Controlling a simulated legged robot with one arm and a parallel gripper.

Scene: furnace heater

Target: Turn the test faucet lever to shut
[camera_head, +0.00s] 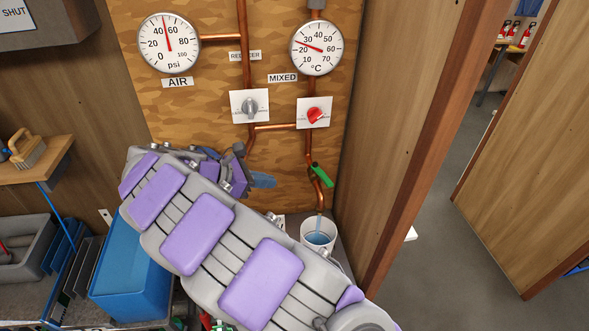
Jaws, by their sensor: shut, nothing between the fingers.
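The test faucet is a copper spout at the lower end of the right-hand pipe, with a green lever (321,175) that slants down to the right. A stream of water runs from the spout into a white bucket (310,240). My arm crosses the lower middle of the view. My gripper (240,165) shows only partly behind it, left of the faucet and apart from the green lever. It is shut and empty. Much of the gripper is hidden by the arm.
Above are the AIR gauge (168,43), the MIXED gauge (316,48), a grey knob (250,106) and a red knob (315,114). A blue bin (130,280) stands at lower left.

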